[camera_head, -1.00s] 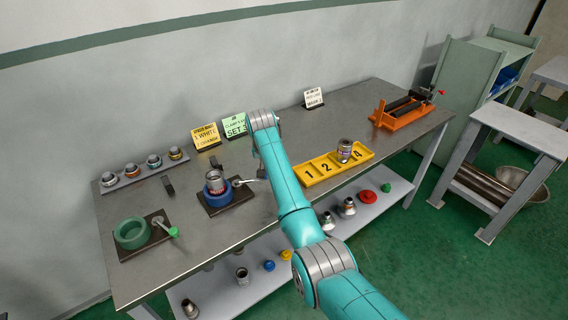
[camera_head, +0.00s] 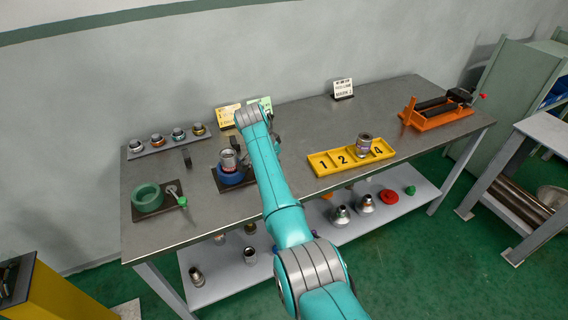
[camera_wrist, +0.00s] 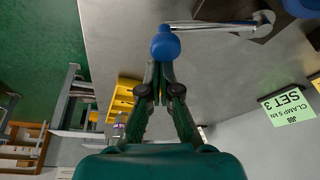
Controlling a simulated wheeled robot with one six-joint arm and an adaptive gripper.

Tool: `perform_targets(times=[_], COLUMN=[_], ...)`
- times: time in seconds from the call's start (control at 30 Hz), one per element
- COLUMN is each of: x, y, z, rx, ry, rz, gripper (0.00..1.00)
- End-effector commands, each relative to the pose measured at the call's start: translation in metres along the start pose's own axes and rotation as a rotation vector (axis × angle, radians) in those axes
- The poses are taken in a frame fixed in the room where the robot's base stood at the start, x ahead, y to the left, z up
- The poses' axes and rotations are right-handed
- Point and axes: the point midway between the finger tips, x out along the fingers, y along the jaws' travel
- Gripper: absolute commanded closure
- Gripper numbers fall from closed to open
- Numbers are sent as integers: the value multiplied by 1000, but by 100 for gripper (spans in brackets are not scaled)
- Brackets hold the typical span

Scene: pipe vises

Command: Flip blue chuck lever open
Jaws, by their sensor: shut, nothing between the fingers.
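The blue chuck (camera_head: 231,178) sits on a dark plate toward the left of the bench, with a metal fitting (camera_head: 229,160) upright in it. Its lever (camera_wrist: 220,26) shows in the wrist view as a silver rod ending in a blue ball knob (camera_wrist: 165,46). My gripper (camera_wrist: 160,66) is shut and empty. Its tips show right at the knob; I cannot tell whether they touch it. In the head view my arm hides the gripper and most of the lever.
A green chuck (camera_head: 147,198) with a green-knobbed lever stands to the left. A yellow numbered tray (camera_head: 322,164) and an orange vise (camera_head: 428,119) are to the right. A green set card (camera_wrist: 290,104) stands behind. Bare bench lies between the chuck and the tray.

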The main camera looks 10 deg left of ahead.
Motion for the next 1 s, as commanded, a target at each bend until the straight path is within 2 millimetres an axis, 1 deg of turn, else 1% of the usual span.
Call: perform_targets(times=[0.73,0.87,1.0], x=[-1,1,6], y=[-3,3,16], z=[4,-6,-29], rx=[-6,-3,1], ry=[-4,-3,-1], rz=[-2,-2,-1], gripper=[100,100,100])
